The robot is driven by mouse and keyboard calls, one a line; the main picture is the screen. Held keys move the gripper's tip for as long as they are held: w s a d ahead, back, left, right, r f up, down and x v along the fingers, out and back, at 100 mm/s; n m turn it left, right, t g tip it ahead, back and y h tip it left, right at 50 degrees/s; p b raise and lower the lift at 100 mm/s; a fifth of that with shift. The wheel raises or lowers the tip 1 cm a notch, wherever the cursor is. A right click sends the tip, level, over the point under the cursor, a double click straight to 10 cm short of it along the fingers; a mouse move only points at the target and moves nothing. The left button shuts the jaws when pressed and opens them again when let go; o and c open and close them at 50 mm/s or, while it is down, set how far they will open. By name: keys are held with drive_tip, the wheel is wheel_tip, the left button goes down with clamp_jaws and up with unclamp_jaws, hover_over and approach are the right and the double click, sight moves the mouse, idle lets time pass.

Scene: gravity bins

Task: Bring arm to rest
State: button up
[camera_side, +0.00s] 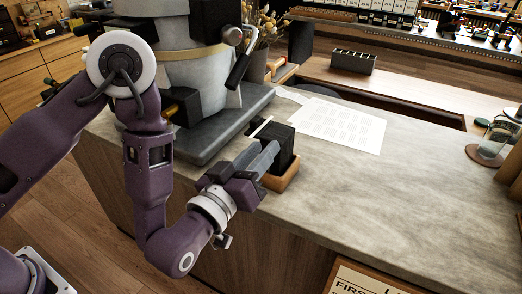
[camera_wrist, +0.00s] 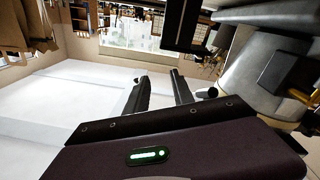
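My purple arm (camera_side: 150,180) reaches up from the lower left to the counter's front edge in the side view. My gripper (camera_side: 264,150) is at the counter edge, in front of a black box on a wooden base (camera_side: 284,178). In the side view its fingers overlap the box, and I cannot tell whether they touch it. In the wrist view my gripper (camera_wrist: 159,80) has two dark fingers standing apart, with nothing visible between them.
A grey machine (camera_side: 215,125) with a black handle stands on the stone counter (camera_side: 380,200), left of the box. Printed white sheets (camera_side: 335,125) lie behind the box. A glass jar (camera_side: 492,142) stands at the right. The counter's middle is clear.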

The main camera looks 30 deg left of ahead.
idle(0.3)
drive_tip(key=s+a+r+m+g+h, duration=0.2)
drive_tip(key=s+a+r+m+g, duration=0.15)
drive_tip(key=a+r+g, duration=0.5)
drive_tip(key=s+a+g+y, duration=0.1)
drive_tip(key=s+a, duration=0.4)
drive_tip(key=s, duration=0.7)
drive_tip(key=s+a+g+y, duration=0.1)
drive_tip(key=s+a+g, duration=0.2)
drive_tip(key=s, duration=0.8)
drive_tip(key=shift+s+a+m+y, duration=0.3)
drive_tip(key=shift+s+a+m, duration=0.05)
drive_tip(key=shift+a, duration=0.7)
drive_tip(key=shift+r, duration=0.1)
idle(0.4)
